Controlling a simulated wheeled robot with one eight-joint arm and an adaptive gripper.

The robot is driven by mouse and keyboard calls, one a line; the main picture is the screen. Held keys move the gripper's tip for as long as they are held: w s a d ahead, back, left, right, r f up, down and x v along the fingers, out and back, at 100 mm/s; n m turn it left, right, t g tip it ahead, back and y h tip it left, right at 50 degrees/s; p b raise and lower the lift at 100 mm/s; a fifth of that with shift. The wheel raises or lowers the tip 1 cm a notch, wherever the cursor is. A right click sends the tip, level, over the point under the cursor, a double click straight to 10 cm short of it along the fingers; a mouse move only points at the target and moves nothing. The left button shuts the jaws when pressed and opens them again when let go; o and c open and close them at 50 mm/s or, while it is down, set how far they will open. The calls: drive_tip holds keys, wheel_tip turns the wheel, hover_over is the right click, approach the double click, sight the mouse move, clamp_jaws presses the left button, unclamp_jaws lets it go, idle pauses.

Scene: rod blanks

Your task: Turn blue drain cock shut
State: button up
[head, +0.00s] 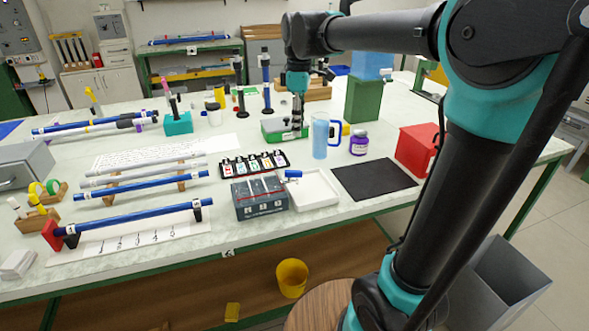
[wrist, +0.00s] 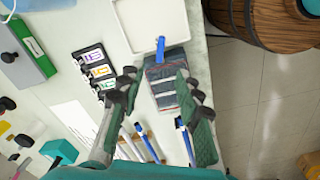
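The blue drain cock (head: 292,174) sits at the right end of a grey box (head: 258,207) with several numbered sections, beside a shallow white tray (head: 318,203). In the wrist view the blue cock (wrist: 160,48) sticks out from the end of the grey box (wrist: 168,97) towards the white tray (wrist: 169,18). Its handle angle is too small to tell. My gripper (head: 299,122) is above the far middle of the table, behind the cock and apart from it. In the wrist view my gripper (wrist: 157,78) is open and empty, its fingers spread wide.
A rack of colour-labelled bottles (head: 253,163) lies behind the grey box. A blue jug (head: 320,135), a purple jar (head: 358,142), a red container (head: 415,148) and a black mat (head: 374,180) are to the right. A blue rod (head: 130,219) rests on supports at left.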

sight(293, 171)
drive_tip(key=shift+n, duration=0.6)
drive_tip(key=f, duration=0.5)
drive_tip(key=a+f, duration=0.1)
drive_tip(key=f, duration=0.9)
drive_tip(key=shift+w+a+f, duration=0.1)
drive_tip(key=shift+a+f, duration=0.1)
drive_tip(key=shift+f, duration=0.15)
clamp_jaws()
